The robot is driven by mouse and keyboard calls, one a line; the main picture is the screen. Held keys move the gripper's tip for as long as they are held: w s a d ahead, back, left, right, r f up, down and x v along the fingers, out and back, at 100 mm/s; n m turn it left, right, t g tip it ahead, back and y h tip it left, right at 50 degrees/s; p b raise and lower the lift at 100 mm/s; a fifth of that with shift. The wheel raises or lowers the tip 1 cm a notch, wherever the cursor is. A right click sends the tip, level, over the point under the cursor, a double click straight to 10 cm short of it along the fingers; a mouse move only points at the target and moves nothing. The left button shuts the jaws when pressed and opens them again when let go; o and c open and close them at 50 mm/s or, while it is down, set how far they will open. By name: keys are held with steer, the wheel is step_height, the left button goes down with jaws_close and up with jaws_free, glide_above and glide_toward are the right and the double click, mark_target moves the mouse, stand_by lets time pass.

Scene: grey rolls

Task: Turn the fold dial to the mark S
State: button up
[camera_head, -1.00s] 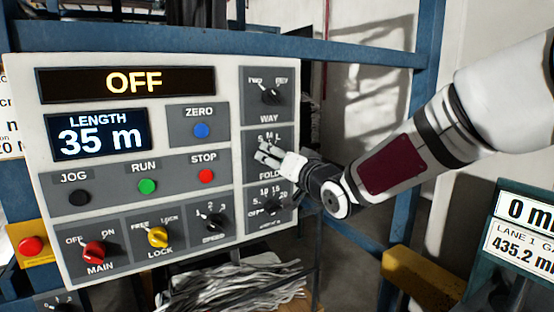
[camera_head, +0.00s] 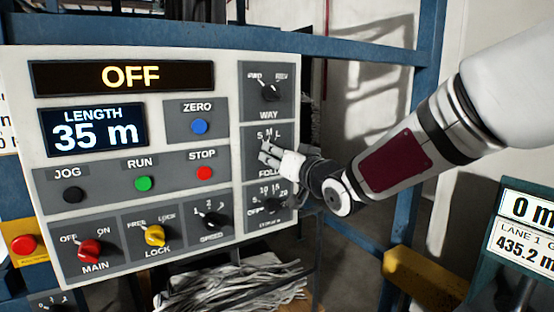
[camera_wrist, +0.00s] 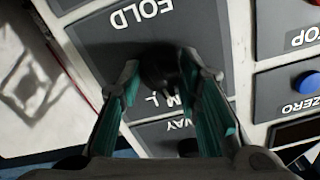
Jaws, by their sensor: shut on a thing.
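The fold dial is a black knob (camera_wrist: 160,68) on a grey plate of the control panel, seen upside down in the wrist view. My gripper (camera_wrist: 165,74) is shut on it, one teal-padded finger on each side. The word FOLD and the marks M and L show there; the mark S is hidden behind a finger. In the head view my gripper (camera_head: 268,154) covers most of the dial, and the marks S, M and L (camera_head: 269,135) show above it.
The WAY dial (camera_head: 271,92) is right above and a lower dial (camera_head: 271,204) right below. The STOP button (camera_head: 205,173) and ZERO button (camera_head: 199,126) are to the left. A blue frame post (camera_head: 409,190) stands behind my arm.

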steer(key=shift+n+b, duration=1.35)
steer(key=shift+n, duration=0.55)
steer(key=o, duration=1.2)
steer(key=shift+c, duration=0.2)
steer(key=v, duration=1.2)
steer(key=shift+d, duration=0.1)
